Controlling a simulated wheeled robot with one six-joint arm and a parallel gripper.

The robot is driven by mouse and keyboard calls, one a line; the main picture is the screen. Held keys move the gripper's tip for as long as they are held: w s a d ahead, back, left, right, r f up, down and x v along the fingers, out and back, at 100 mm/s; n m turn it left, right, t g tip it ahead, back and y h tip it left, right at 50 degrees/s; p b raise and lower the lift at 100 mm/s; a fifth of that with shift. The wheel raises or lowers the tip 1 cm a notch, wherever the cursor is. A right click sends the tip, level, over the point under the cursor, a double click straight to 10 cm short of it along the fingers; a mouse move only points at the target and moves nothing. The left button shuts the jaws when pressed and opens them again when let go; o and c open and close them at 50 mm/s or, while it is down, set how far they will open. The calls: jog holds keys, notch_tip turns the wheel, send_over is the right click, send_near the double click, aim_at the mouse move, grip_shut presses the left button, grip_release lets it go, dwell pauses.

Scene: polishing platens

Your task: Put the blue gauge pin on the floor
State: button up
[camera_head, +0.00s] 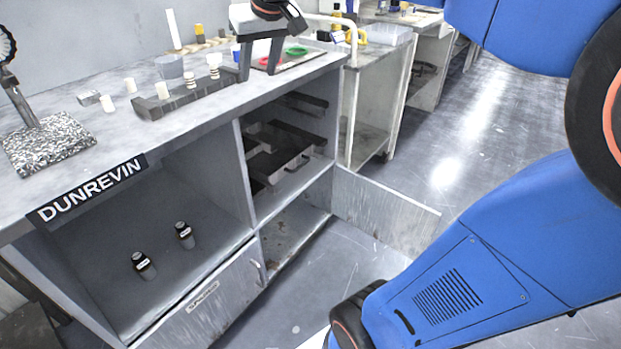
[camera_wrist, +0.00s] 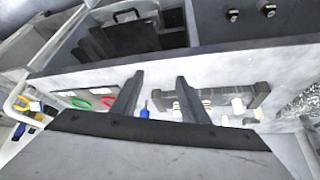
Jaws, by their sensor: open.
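A small blue object (camera_head: 236,52), which looks like the blue gauge pin, stands on the worktop (camera_head: 118,135) just left of my gripper (camera_head: 258,74) in the head view. My gripper points down over the front part of the worktop, with its two dark fingers apart and nothing between them. In the wrist view the blue pin (camera_wrist: 144,111) shows in the gap between the fingers (camera_wrist: 158,78), nearer the left one, but apart from them. The grey floor (camera_head: 310,285) shows in front of the bench.
A dark block with white pins (camera_head: 188,98) lies left of the gripper. Red and green rings (camera_head: 297,51) lie right of it. Two dark bottles (camera_head: 143,265) stand in the open lower cabinet. An open cabinet door (camera_head: 385,212) juts over the floor. The aisle (camera_head: 480,115) is clear.

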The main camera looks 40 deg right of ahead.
jog(key=s+a+f, duration=0.2)
jog(key=s+f, duration=0.9)
jog(key=s, duration=0.2)
jog(key=shift+s+g, duration=0.3)
jog(key=shift+s, duration=0.1)
jog(key=shift+n+g, duration=0.3)
jog(key=s+f, duration=1)
jog(key=f, duration=0.1)
jog(key=shift+s+a, duration=0.25)
jog(key=shift+a, duration=0.1)
jog(key=shift+c, duration=1.1)
jog(key=shift+w, duration=0.1)
